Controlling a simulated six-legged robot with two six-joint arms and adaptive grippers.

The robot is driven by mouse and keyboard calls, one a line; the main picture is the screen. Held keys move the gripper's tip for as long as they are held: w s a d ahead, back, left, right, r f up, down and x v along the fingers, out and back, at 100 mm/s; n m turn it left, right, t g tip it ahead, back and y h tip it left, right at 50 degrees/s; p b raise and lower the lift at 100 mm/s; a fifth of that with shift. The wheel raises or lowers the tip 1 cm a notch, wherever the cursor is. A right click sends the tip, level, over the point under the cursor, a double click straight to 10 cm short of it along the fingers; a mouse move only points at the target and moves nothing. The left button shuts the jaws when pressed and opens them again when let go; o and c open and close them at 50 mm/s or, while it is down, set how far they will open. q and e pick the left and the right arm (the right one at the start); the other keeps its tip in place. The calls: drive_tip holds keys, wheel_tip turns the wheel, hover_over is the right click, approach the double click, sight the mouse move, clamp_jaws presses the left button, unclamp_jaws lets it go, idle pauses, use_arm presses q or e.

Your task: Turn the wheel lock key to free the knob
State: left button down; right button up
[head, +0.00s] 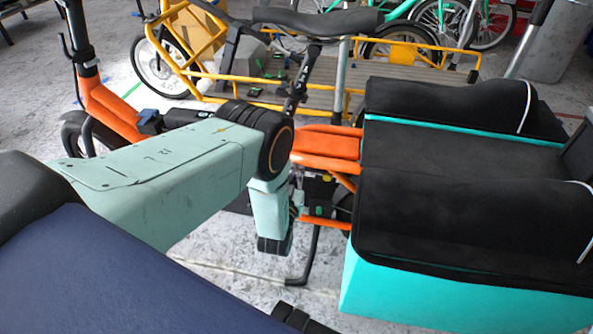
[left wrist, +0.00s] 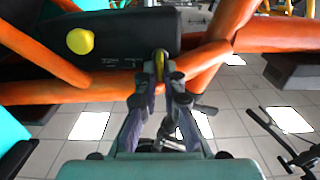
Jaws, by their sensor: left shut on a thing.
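In the left wrist view, a round yellow knob (left wrist: 80,41) sits on the dark lock body (left wrist: 125,35) mounted among orange frame tubes. My left gripper (left wrist: 161,72) is to the right of the knob, at the lower right end of the lock body. Its fingers are shut on a small, narrow piece, apparently the wheel lock key (left wrist: 160,58), mostly hidden between the fingertips. The key's turn angle is too small to tell. In the head view my left arm reaches down beside the orange frame, and its fingers are mostly hidden there.
The orange-framed cargo bike has a turquoise box (head: 440,290) with black padding to the right of my arm. Its black saddle (head: 318,22) is above and behind. Orange tubes (left wrist: 215,55) run close around the gripper. A yellow-framed cargo bike (head: 215,75) stands behind.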

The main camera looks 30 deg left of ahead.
use_arm(q)
drive_tip(key=shift+d+f+m+b, duration=0.1)
drive_tip(key=shift+m+b, duration=0.1)
drive_tip(key=shift+m, duration=2.75)
drive_tip(key=shift+d+f+m+b, duration=0.15)
drive_tip(key=shift+m+b, duration=0.1)
drive_tip(key=shift+m, duration=2.65)
drive_tip(key=shift+d+f+m+b, duration=0.1)
drive_tip(key=shift+m+b, duration=0.1)
drive_tip(key=shift+m, duration=3.05)
drive_tip(key=c, duration=1.5)
unclamp_jaws()
